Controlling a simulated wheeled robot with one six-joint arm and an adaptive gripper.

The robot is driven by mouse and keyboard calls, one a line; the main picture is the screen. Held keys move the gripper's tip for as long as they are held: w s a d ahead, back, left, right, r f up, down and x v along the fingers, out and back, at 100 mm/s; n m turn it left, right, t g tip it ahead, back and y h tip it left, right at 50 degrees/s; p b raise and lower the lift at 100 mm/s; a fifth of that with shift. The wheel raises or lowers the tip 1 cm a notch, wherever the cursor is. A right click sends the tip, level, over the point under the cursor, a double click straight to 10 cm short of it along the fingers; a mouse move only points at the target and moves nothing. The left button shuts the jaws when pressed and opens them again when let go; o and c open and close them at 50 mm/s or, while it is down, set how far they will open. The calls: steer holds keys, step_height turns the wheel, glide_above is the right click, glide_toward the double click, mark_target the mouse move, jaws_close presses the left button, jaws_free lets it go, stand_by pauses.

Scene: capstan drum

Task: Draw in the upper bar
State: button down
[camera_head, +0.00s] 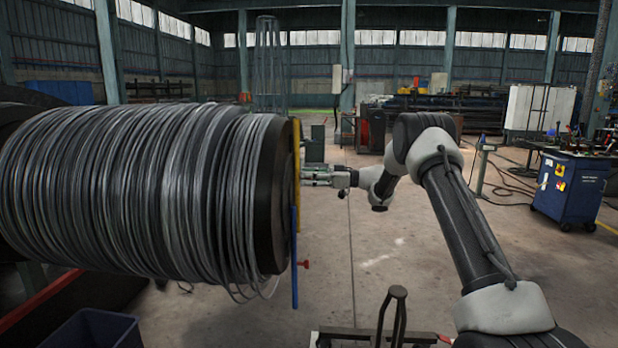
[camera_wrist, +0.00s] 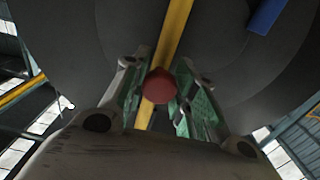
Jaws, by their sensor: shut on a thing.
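The drum (camera_head: 130,190) is wound with grey wire and lies across the left of the head view. On its dark end face the yellow upper bar (camera_head: 297,150) stands upright, with a blue lower bar (camera_head: 294,258) below it. In the wrist view the yellow bar (camera_wrist: 178,25) runs up the face, and its red knob (camera_wrist: 159,86) sits between my fingers. My gripper (camera_head: 303,174) is at the yellow bar, shut on the red knob; it also shows in the wrist view (camera_wrist: 160,66). The blue bar (camera_wrist: 267,14) shows at the top right there.
A second red knob (camera_head: 304,264) sticks out from the blue bar. A dark blue bin (camera_head: 90,330) stands below the drum. A blue cabinet (camera_head: 568,190) stands at the right. The concrete floor right of the drum face is mostly clear.

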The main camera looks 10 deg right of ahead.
steer(key=c, duration=1.3)
jaws_free()
steer(key=shift+f, duration=0.45)
steer(key=shift+o, duration=1)
steer(key=shift+r, duration=0.15)
steer(key=v, duration=1.2)
